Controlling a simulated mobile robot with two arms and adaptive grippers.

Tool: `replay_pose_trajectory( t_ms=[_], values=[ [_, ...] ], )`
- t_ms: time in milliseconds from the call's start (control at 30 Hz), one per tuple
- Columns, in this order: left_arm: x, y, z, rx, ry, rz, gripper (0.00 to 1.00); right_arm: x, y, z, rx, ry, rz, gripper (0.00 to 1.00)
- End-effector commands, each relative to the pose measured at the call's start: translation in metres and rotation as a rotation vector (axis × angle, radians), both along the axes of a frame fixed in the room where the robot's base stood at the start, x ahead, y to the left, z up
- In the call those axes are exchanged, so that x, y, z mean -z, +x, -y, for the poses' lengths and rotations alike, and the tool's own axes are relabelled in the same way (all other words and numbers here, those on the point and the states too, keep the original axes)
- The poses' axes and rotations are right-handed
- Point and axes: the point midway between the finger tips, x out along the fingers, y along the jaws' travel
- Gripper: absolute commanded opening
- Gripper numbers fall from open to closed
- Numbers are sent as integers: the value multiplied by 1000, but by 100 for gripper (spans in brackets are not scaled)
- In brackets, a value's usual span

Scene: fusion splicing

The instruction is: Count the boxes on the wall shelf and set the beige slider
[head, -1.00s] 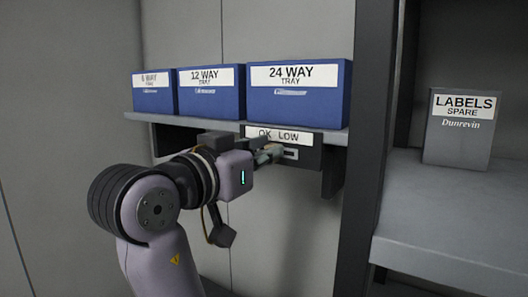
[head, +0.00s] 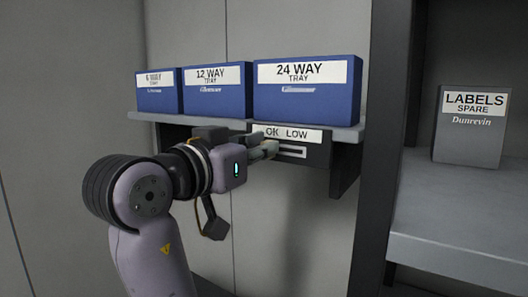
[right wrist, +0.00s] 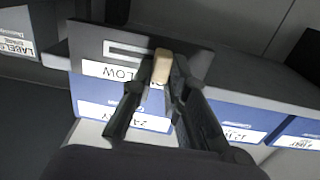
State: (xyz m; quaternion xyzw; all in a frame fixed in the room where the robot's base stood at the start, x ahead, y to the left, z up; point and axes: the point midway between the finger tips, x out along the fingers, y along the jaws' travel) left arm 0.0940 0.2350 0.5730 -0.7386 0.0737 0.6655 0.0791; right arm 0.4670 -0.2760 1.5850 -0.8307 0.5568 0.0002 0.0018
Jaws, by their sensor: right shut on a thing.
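Three blue boxes stand in a row on the wall shelf (head: 345,133): a small "WAY TRAY" box (head: 158,98) with an unclear first figure, a 12 WAY box (head: 230,103) and a 24 WAY box (head: 310,103). Under the shelf is a dark slider panel (head: 318,152) labelled OK and LOW, with a slot. My right gripper (head: 266,150) is at the slot's left part, below OK. In the right wrist view its fingers (right wrist: 160,88) are shut on the beige slider (right wrist: 162,66). The slider is hidden in the head view. My left gripper is not in view.
A grey LABELS SPARE box (head: 468,145) stands on a separate shelf (head: 450,225) at the right. A dark upright post (head: 385,150) divides it from the wall shelf. The wall space below the panel is clear.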

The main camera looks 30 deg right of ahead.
Motion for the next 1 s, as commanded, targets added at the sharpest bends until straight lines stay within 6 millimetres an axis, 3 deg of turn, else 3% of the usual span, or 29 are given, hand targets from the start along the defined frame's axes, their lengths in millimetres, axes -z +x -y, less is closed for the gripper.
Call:
replay_pose_trajectory(
  t_ms=[33, 67, 367, 733, 1000],
  values=[
    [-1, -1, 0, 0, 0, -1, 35, -2, 2, -2, -9, -7, -1, 0],
    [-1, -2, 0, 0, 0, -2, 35, -2, 2, -2, -9, -7, -1, 16],
    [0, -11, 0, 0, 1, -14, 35, -1, 1, -1, -5, -5, -1, 35],
    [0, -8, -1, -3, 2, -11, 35, -7, 1, -1, -3, -3, 0, 35],
    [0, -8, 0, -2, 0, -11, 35, -51, 0, -2, -5, -2, 3, 35]
  ],
)
